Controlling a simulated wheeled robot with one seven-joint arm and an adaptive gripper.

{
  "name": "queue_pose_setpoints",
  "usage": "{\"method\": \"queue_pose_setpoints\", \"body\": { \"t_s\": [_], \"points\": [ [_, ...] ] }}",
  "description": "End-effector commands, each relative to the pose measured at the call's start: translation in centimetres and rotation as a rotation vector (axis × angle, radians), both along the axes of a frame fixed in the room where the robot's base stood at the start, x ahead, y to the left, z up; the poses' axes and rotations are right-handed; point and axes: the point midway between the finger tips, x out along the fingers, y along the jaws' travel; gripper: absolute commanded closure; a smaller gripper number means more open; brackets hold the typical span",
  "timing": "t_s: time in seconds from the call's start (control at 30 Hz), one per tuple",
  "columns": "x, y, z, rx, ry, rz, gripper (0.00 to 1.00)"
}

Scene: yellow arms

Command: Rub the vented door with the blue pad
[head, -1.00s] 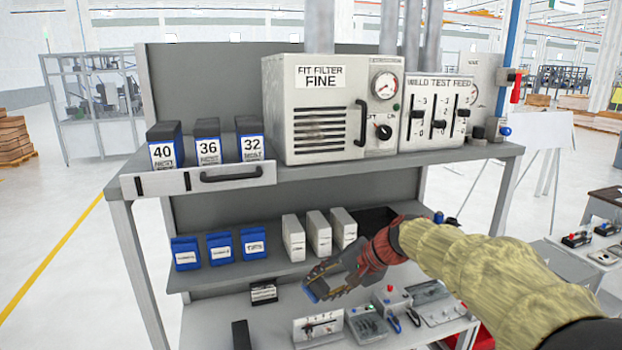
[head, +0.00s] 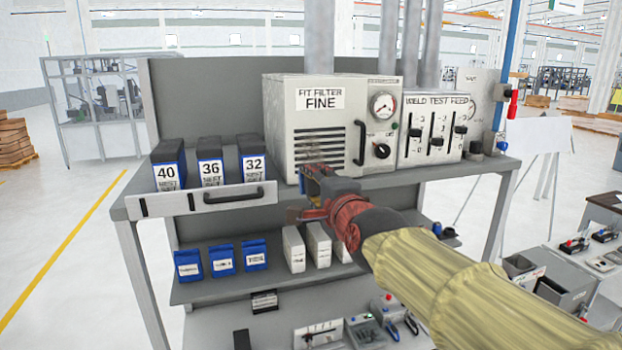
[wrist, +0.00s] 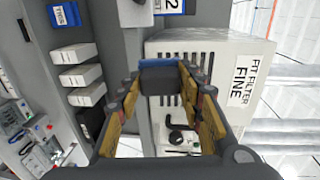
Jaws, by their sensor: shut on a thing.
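The vented door (head: 320,125) is the pale front of the box labelled "FIT FILTER FINE", with dark slots and a black handle (head: 359,143) on its right. My gripper (head: 308,183) is in front of its lower left part, just above the shelf edge. In the wrist view my gripper (wrist: 158,84) is shut on a dark grey block with a blue face, the blue pad (wrist: 160,77). The vented door (wrist: 196,57) lies just beyond it there. I cannot tell whether pad and door touch. In the head view the pad is mostly hidden by my gripper.
Blocks marked 40, 36 and 32 (head: 253,165) stand left of the box. A drawer front (head: 207,200) is below them. Blue packets (head: 222,260) and white boxes (head: 293,249) sit on the lower shelf. A gauge (head: 383,106) and knob are right of the door.

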Motion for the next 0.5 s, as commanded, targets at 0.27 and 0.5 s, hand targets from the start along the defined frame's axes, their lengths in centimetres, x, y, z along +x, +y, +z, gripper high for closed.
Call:
{"method": "queue_pose_setpoints", "body": {
  "t_s": [0.27,0.5],
  "points": [
    [-0.4,0.6,1.3,0.029,-0.101,0.003,0.83],
    [0.5,1.0,1.6,0.034,-0.117,0.005,0.83]
  ]
}}
